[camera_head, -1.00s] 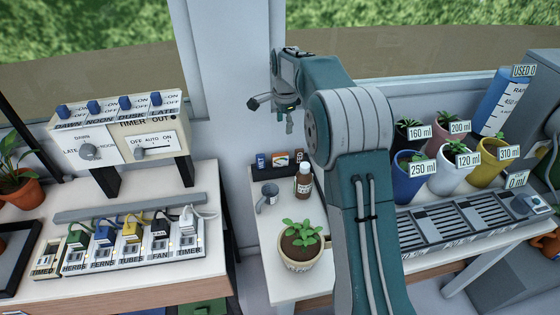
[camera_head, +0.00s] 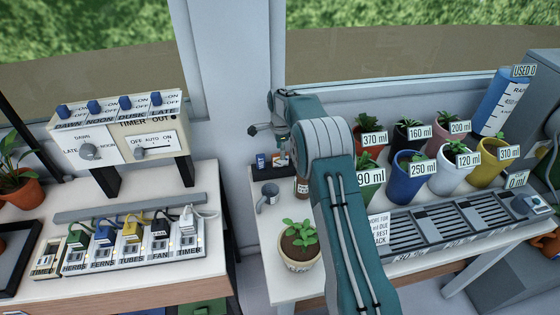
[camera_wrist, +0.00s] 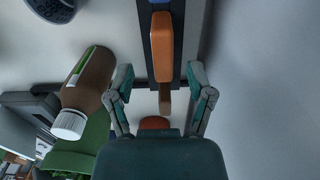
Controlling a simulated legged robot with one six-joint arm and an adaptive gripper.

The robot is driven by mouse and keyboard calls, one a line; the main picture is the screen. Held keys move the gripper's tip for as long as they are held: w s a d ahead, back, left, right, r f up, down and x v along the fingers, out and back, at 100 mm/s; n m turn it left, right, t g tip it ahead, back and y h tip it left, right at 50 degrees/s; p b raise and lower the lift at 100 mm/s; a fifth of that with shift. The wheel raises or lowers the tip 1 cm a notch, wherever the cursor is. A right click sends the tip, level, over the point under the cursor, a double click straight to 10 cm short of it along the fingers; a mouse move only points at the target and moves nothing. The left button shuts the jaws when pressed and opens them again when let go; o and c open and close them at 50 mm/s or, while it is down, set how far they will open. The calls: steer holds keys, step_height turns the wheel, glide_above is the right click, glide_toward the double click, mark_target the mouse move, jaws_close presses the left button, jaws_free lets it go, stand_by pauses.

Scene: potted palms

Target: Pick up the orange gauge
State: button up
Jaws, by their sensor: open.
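The orange gauge (camera_wrist: 161,45) lies in a dark tray (camera_wrist: 181,60), seen close in the wrist view. It also shows in the head view as a small orange and white item (camera_head: 280,160), partly covered by my arm. My gripper (camera_wrist: 160,78) is open, its two fingers on either side of the line of the tray. The orange gauge is ahead of the fingertips, roughly centred between them, with nothing held. In the head view my gripper (camera_head: 284,147) hangs over the back of the small table.
A brown bottle (camera_wrist: 88,82) with a white cap stands close beside the left finger. A blue item (camera_head: 260,161) sits left of the gauge. Labelled pots (camera_head: 408,180) stand right.

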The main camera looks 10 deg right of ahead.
mark_target(280, 163)
steer(key=f, duration=0.5)
steer(key=shift+w+a, duration=0.1)
steer(key=shift+w, duration=0.1)
jaws_close()
